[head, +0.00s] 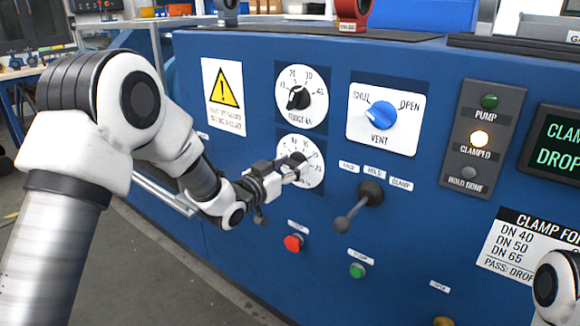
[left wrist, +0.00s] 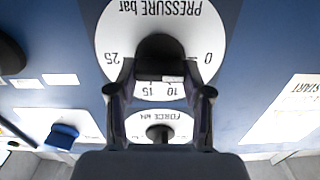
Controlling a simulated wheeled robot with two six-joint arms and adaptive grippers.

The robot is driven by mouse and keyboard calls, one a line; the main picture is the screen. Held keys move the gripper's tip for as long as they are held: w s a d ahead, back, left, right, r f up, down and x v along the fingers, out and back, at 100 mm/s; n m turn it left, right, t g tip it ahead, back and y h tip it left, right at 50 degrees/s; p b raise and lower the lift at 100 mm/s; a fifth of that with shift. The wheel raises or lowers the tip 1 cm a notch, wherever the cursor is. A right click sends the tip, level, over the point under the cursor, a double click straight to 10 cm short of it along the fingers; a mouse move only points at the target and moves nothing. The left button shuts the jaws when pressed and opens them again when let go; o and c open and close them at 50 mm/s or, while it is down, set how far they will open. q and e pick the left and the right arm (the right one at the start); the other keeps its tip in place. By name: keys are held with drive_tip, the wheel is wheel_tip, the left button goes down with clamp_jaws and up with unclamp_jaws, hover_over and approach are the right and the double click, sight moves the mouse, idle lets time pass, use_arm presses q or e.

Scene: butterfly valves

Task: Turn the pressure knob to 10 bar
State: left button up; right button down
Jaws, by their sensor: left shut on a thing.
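The pressure knob is black and sits on a round white dial (head: 313,172), the lower of two dials on the blue panel. In the left wrist view the picture is upside down, and the knob (left wrist: 160,52) is at the centre of the dial marked PRESSURE bar. My left gripper (head: 293,168) reaches it from the left and covers part of the dial. Its fingers (left wrist: 160,88) are shut on the knob, one on each side. A small pale mark on the knob's lower edge lies near the 10. My right gripper is out of view.
The force dial with its black knob (head: 298,97) is just above. A blue vent knob (head: 380,116) is to the upper right. A lever (head: 358,205) sticks out close right of my gripper. A red button (head: 294,243) and a green button (head: 357,270) are below.

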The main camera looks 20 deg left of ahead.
use_arm(q)
drive_tip(key=m, duration=0.3)
drive_tip(key=shift+f, duration=0.1)
drive_tip(key=m+b, duration=0.1)
drive_tip(key=m, duration=0.3)
drive_tip(key=shift+d, duration=0.15)
drive_tip(key=m+b, duration=0.1)
drive_tip(key=m, duration=0.2)
drive_tip(key=shift+s+f, duration=0.1)
drive_tip(key=shift+f, duration=0.05)
drive_tip(key=shift+m+b, duration=0.85)
drive_tip(key=shift+m, duration=1.05)
drive_tip(key=o, duration=1.2)
drive_tip(key=shift+c, duration=0.2)
